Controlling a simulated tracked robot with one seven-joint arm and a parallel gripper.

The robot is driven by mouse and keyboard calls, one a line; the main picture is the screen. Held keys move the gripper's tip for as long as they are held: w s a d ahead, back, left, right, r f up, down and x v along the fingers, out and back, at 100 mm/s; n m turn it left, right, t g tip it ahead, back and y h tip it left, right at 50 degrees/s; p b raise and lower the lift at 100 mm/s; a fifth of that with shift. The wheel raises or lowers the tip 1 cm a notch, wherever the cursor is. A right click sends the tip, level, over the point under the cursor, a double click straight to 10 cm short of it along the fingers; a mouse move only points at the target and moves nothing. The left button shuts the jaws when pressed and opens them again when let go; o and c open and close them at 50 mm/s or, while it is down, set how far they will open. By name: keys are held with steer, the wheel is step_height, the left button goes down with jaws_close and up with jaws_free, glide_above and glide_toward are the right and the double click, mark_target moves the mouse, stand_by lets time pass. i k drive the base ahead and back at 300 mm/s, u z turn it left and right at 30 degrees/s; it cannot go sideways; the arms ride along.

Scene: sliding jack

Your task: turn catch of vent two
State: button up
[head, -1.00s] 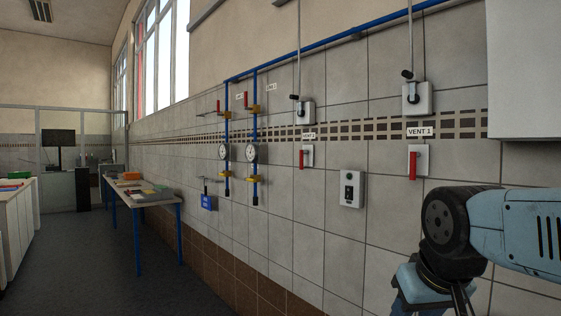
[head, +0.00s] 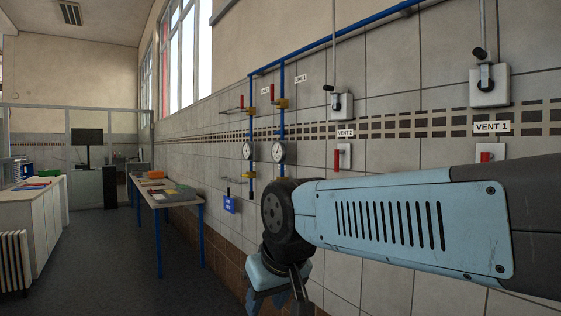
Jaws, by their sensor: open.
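The "VENT 2" label (head: 345,132) is on the tiled wall right of centre in the head view. Above it is a pale box (head: 342,106) with a dark lever and a black knob. I cannot tell which of these parts is the catch. My gripper (head: 277,303) hangs at the bottom edge of the picture, left of and below vent two. It is open, apart from the vent fittings, with its fingertips only partly in view.
Blue pipes with gauges (head: 279,152) run down the wall left of vent two. A table (head: 183,199) stands along the wall. The floor at left is open.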

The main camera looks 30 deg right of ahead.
mark_target(337, 152)
steer(key=i, duration=1.1)
steer(key=z, duration=1)
steer(key=i, duration=0.7)
steer(key=z, duration=0.55)
steer(key=k, duration=0.75)
steer(key=z, duration=0.25)
steer(key=i, duration=0.8)
steer(key=u, duration=0.15)
